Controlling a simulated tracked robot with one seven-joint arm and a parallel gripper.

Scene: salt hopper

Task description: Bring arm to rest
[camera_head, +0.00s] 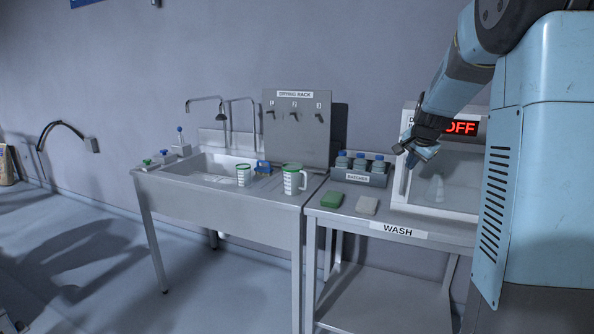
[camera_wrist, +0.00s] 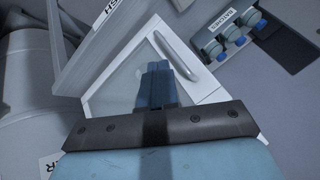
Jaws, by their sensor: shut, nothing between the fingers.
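My gripper (camera_head: 411,158) is on the end of my blue arm at the right of the head view. It hangs in the air in front of the white cabinet with the red OFF display (camera_head: 461,128). In the wrist view my gripper (camera_wrist: 157,68) is shut with nothing between its fingers. Behind it in that view is the cabinet's white-framed clear door (camera_wrist: 205,92) with its handle (camera_wrist: 176,56). I cannot tell the exact gap between the fingers and the door.
The wash table (camera_head: 440,228) holds a green sponge (camera_head: 331,199), a pale sponge (camera_head: 367,205) and a rack of blue-capped bottles (camera_head: 358,177). Left of it stands a steel sink (camera_head: 215,160) with two measuring jugs, the larger one (camera_head: 292,180) near its right edge.

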